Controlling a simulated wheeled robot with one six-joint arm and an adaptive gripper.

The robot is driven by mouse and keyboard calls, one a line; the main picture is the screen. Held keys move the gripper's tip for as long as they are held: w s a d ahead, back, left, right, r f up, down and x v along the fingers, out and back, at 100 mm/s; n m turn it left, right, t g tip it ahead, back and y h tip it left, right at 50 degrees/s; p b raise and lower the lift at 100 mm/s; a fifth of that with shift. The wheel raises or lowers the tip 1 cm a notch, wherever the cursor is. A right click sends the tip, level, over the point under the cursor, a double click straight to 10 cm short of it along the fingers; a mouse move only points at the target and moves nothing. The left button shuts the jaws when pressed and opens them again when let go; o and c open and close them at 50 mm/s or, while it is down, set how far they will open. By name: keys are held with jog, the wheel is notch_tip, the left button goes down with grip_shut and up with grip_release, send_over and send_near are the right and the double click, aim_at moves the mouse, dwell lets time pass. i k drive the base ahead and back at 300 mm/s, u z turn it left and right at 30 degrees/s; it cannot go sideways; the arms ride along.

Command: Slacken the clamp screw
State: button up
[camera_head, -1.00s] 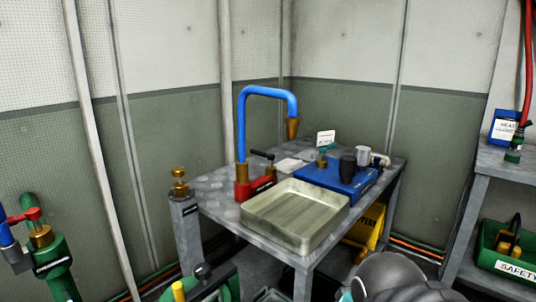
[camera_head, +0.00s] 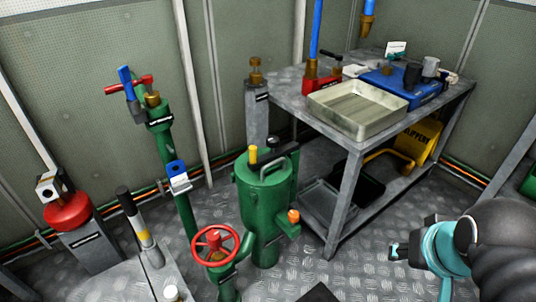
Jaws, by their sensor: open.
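No part is plainly labelled as the clamp screw; the small labels are unreadable. On the table, a red block (camera_head: 318,91) stands at the foot of a blue pipe (camera_head: 316,28), with a dark T-shaped handle (camera_head: 331,56) beside it. At the left, a green post (camera_head: 160,130) carries a red cross handle (camera_head: 138,83), a blue piece (camera_head: 126,76) and a brass fitting (camera_head: 152,99). I cannot tell which of these is the clamp screw. My gripper (camera_head: 396,254) is at the lower right, open and empty, apart from both.
A metal table (camera_head: 347,170) holds a shallow tray (camera_head: 355,108) and a blue case (camera_head: 405,92). A green tank (camera_head: 263,210) and red handwheel (camera_head: 215,247) stand before it. A red-topped pedestal (camera_head: 88,240) is at far left.

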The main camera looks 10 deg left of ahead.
aim_at(272, 142)
jog(key=u, duration=0.1)
jog(key=k, duration=0.65)
jog(key=z, duration=0.9)
jog(key=i, duration=1.25)
jog(key=u, duration=1.1)
jog(key=i, duration=0.35)
jog(key=u, duration=0.3)
